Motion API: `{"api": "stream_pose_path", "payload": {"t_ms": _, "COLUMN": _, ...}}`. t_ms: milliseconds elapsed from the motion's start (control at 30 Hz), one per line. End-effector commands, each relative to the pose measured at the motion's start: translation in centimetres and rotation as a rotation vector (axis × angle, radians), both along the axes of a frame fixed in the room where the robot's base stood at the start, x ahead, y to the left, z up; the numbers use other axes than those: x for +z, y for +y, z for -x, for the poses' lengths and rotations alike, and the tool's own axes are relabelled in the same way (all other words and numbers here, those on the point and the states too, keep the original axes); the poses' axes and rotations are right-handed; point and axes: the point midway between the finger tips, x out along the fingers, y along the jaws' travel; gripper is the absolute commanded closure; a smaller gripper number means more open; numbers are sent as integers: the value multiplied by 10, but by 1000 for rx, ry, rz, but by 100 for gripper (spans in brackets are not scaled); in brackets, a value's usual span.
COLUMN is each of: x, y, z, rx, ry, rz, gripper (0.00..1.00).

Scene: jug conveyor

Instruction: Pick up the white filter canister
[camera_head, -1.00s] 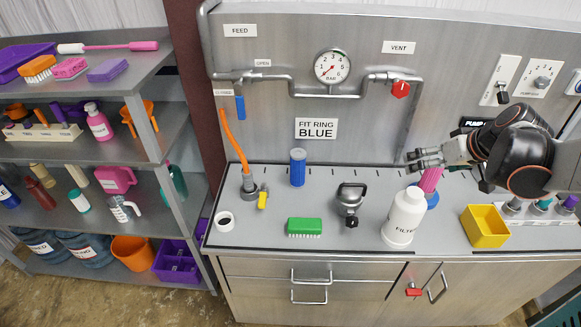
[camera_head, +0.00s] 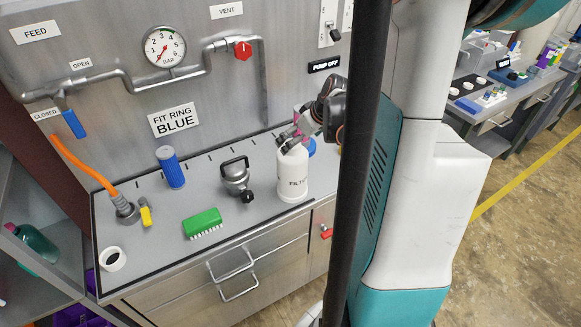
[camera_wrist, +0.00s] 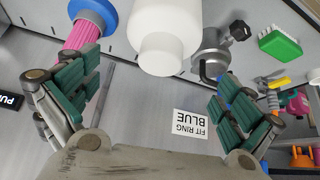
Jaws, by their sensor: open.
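The white filter canister (camera_head: 292,178) stands upright on the grey counter, its label partly showing. My gripper (camera_head: 293,136) is at its top in the head view and hides part of its cap. In the wrist view, the canister (camera_wrist: 165,28) is upside down at the top centre, its narrower neck pointing toward the palm. My gripper (camera_wrist: 156,72) is open there, with one green-padded finger to each side of the neck. Neither finger visibly closes on it.
A pink ribbed piece with a blue base (camera_wrist: 84,30) stands close beside the canister, near one finger. A metal housing with a handle (camera_head: 236,178) is on the other side.

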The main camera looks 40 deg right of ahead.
Motion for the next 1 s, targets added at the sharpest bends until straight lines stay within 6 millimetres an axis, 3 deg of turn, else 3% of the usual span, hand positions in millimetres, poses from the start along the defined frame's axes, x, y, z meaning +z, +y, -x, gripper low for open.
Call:
{"api": "stream_pose_path", "payload": {"t_ms": 500, "x": -43, "y": -2, "z": -25, "rx": 1, "ry": 0, "rz": 0, "gripper": 0}}
{"api": "stream_pose_path", "payload": {"t_ms": 833, "x": -47, "y": -2, "z": -27, "rx": 0, "ry": 0, "rz": 0, "gripper": 0}}
{"api": "stream_pose_path", "payload": {"t_ms": 1000, "x": -47, "y": -2, "z": -27, "rx": 0, "ry": 0, "rz": 0, "gripper": 39}}
